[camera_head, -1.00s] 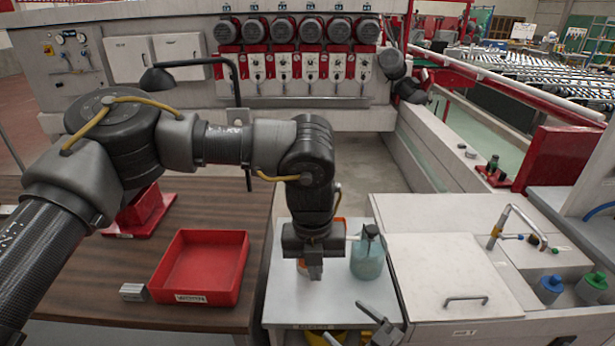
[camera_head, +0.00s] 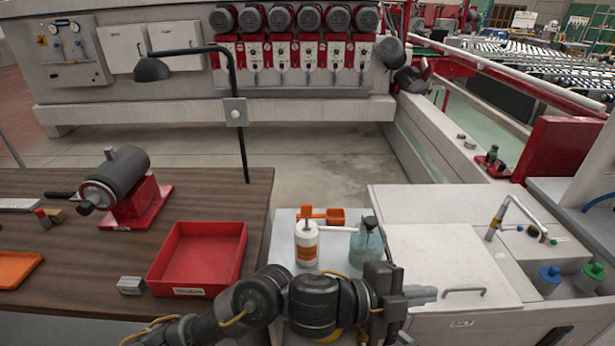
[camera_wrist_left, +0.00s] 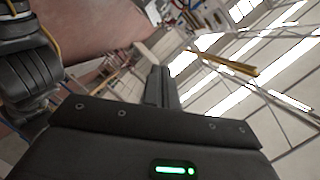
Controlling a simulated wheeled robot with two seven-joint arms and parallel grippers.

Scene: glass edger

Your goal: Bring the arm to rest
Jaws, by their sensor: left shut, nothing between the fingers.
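My left arm comes in from the lower left of the head view and lies low across the front of the small side table. My left gripper (camera_head: 420,294) points right, in front of the white cabinet lid, shut and empty. In the left wrist view its shut fingers (camera_wrist_left: 160,88) point up past the wrist, with the ceiling and lights behind. My right gripper is not in view.
A white bottle with an orange cap (camera_head: 306,243), a blue-tinted bottle (camera_head: 367,247) and an orange tool (camera_head: 322,214) stand on the small table beyond my arm. A red tray (camera_head: 199,255) and a grey block (camera_head: 130,285) are on the brown table (camera_head: 235,187). The floor behind is clear.

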